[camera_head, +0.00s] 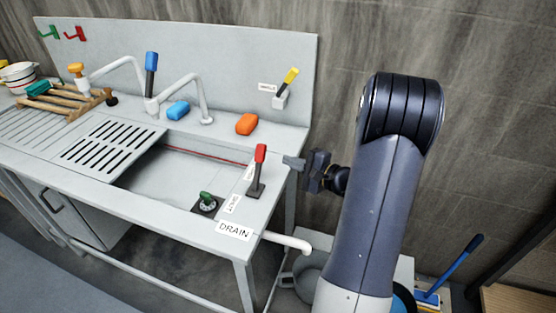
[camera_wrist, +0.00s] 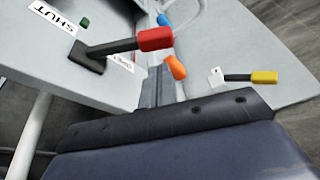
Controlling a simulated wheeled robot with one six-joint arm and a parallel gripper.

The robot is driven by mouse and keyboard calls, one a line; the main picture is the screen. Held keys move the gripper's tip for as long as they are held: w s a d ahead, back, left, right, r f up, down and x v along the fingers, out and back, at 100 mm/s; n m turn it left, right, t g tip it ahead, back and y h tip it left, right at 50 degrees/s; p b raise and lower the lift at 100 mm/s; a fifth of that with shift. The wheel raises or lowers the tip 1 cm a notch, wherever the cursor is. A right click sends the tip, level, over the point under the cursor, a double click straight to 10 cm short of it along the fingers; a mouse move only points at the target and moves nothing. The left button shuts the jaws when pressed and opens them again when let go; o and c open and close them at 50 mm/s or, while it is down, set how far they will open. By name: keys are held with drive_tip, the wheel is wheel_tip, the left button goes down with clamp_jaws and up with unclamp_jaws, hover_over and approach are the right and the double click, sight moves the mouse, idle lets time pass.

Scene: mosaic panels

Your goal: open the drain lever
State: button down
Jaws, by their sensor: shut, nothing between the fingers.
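The drain lever (camera_head: 261,154) has a red grip on a dark stem and base, and stands roughly upright on the sink's right rim behind the DRAIN label (camera_head: 234,230).
A yellow-handled lever (camera_head: 289,79) is on the back panel. A green-topped drain fitting (camera_head: 206,200) sits in the basin. A white pipe (camera_head: 288,241) juts out below the rim.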

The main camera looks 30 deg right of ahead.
sight(258, 166)
drive_tip(key=shift+v, duration=1.6)
drive_tip(key=shift+a, duration=0.1)
drive_tip(key=p+x, duration=0.1)
drive_tip(key=x, duration=0.8)
drive_tip(key=shift+p, duration=0.4)
